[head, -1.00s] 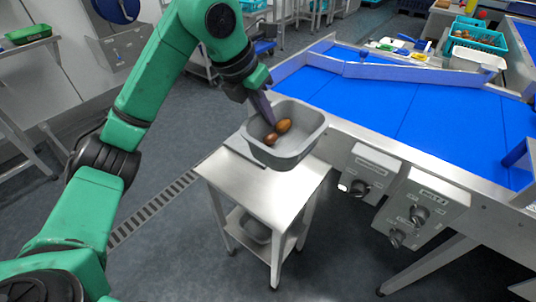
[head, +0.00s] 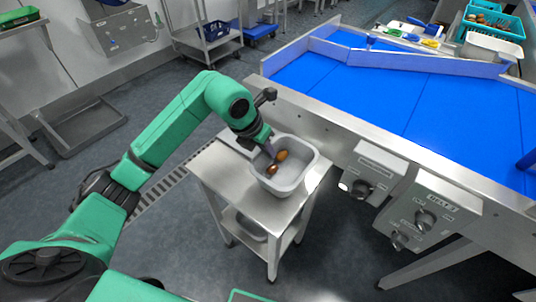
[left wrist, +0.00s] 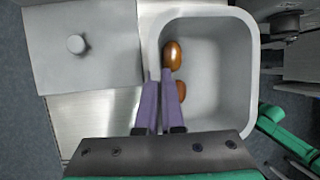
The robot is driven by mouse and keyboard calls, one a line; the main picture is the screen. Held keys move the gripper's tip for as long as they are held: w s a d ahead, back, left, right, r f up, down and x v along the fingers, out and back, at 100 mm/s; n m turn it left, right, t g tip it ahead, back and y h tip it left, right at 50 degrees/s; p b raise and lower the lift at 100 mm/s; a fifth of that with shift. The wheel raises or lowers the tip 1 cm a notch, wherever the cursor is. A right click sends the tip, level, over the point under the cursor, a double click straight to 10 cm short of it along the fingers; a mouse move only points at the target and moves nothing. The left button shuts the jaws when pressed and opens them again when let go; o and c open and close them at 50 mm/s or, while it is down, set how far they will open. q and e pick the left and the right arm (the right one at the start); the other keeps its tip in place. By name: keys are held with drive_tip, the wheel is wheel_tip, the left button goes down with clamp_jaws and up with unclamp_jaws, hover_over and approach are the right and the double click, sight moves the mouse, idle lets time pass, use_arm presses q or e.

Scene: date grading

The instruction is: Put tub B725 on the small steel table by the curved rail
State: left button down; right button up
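A grey tub (head: 303,176) with two brown dates in it is over the top of the small steel table (head: 262,208). It looks upright and at or very near the tabletop; I cannot tell whether its base touches. No label is readable on it. My left gripper (head: 271,150) reaches down to the tub's left side. In the left wrist view, its two purple fingers (left wrist: 158,76) are close together around the wall of the tub (left wrist: 243,70), one inside and one outside. One date (left wrist: 172,54) lies ahead of the fingers, the other partly behind them. My right gripper is not in view.
A flat grey plate with a round knob (left wrist: 76,44) lies beside the tub on the table. The blue conveyor (head: 380,95) with an angled rail (head: 420,66) stands behind and right. Control boxes (head: 430,212) hang from its side. A bowl sits on the table's lower shelf.

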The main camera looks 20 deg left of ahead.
use_arm(q)
wheel_tip(320, 180, down, 2)
drive_tip(key=shift+f, duration=0.2)
drive_tip(key=c, duration=1.1)
unclamp_jaws()
drive_tip(key=shift+o, duration=0.2)
drive_tip(key=shift+r, duration=0.2)
drive_tip(key=v, duration=1.2)
drive_tip(key=shift+w, duration=0.1)
